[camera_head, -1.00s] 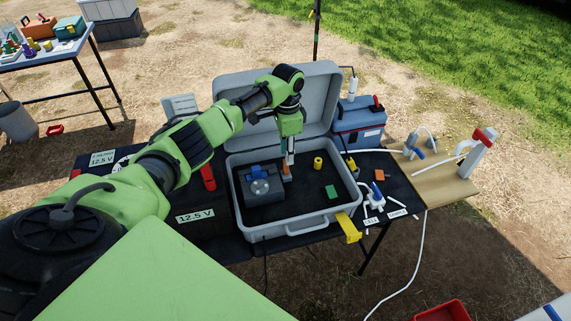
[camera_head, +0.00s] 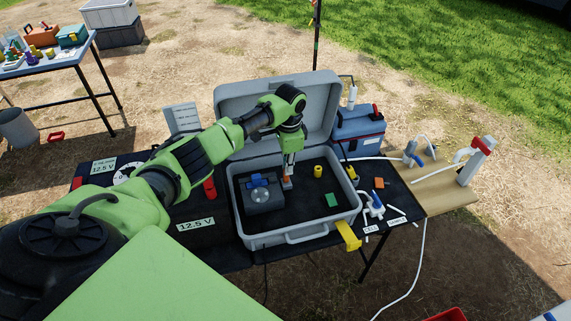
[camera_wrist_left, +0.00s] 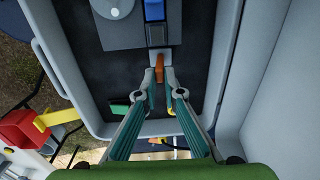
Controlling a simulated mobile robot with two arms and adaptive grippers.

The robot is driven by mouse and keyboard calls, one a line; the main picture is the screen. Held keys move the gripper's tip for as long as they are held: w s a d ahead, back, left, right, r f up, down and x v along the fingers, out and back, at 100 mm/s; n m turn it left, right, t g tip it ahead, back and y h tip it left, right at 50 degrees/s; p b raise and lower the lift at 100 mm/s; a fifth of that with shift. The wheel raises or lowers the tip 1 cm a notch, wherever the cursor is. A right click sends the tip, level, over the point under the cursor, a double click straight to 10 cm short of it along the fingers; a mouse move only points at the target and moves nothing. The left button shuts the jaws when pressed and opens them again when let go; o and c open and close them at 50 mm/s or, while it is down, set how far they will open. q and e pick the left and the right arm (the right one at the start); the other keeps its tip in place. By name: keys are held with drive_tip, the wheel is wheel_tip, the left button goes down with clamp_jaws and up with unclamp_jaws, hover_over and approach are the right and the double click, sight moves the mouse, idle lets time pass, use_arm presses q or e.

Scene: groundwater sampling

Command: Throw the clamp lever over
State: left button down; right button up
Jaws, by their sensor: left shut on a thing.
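The clamp lever is a small orange piece at the end of the grey pump unit (camera_head: 263,200) in the open case (camera_head: 291,239). The lever shows in the wrist view (camera_wrist_left: 159,66), between my fingertips. My left gripper (camera_head: 288,177) reaches down into the case from above and is shut on the lever. In the wrist view its two fingers (camera_wrist_left: 160,78) close in on the lever from both sides. The pump unit has a blue part (camera_wrist_left: 154,11) and a round grey dial (camera_wrist_left: 112,7). The fingertips partly hide the lever in the head view. My right gripper is not in view.
The raised lid (camera_head: 240,98) stands behind my left arm. A yellow cylinder (camera_head: 318,171) and a green block (camera_head: 333,200) lie in the case, right of the gripper. A blue box (camera_head: 360,130) stands beyond the case, and a wooden board (camera_head: 452,197) lies at right.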

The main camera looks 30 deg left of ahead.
use_arm(q)
drive_tip(key=s+d+p, duration=0.1)
drive_tip(key=p, duration=0.1)
drive_tip(key=s+d+f+t+y+p, duration=0.1)
drive_tip(key=p, duration=0.1)
drive_tip(key=shift+s+d+f+p, duration=0.1)
drive_tip(key=shift+s+d+p, duration=0.15)
drive_tip(key=shift+d+p, duration=0.15)
